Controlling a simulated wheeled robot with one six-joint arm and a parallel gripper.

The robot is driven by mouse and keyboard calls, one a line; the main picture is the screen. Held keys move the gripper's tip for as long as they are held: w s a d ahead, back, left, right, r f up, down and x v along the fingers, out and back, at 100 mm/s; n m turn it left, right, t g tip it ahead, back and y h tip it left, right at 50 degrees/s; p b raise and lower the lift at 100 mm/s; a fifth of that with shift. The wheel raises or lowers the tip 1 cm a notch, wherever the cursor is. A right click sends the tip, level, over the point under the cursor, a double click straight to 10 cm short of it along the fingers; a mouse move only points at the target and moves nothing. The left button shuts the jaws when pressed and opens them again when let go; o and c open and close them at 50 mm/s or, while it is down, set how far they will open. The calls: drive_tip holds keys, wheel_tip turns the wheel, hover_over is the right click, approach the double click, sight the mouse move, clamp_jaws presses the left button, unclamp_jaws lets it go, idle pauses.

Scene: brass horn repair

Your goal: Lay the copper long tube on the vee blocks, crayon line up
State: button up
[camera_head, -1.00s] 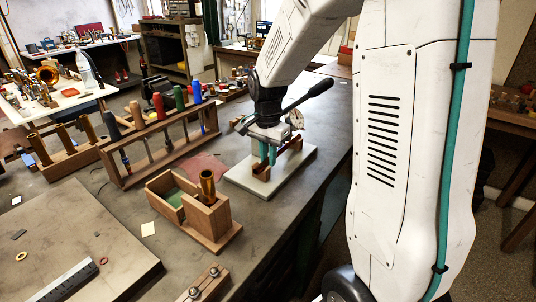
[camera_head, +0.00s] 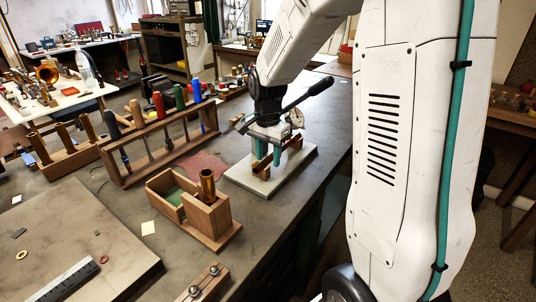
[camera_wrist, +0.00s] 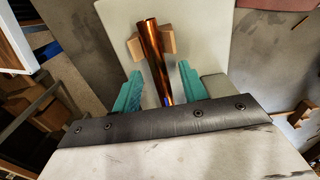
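The copper long tube (camera_wrist: 154,55) lies lengthwise on the wooden vee blocks (camera_wrist: 168,42), seen in the wrist view. The blocks stand on a pale plate (camera_head: 243,180) on the bench. My gripper (camera_head: 268,155) is just above the plate in the head view. Its teal fingers are apart, one on each side of the tube, with gaps between finger and tube in the wrist view (camera_wrist: 160,88). The near end of the tube is hidden by my gripper body.
A wooden box (camera_head: 208,218) with an upright copper tube (camera_head: 207,184) stands left of the plate. Behind it is a rack (camera_head: 165,150) of handled tools. A block with several tubes (camera_head: 70,158) is at the far left. A lever handle (camera_head: 307,93) sticks out beside my wrist.

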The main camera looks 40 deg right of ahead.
wheel_tip(320, 180, up, 8)
drive_tip(key=shift+f, duration=0.1)
idle(0.5)
idle(0.4)
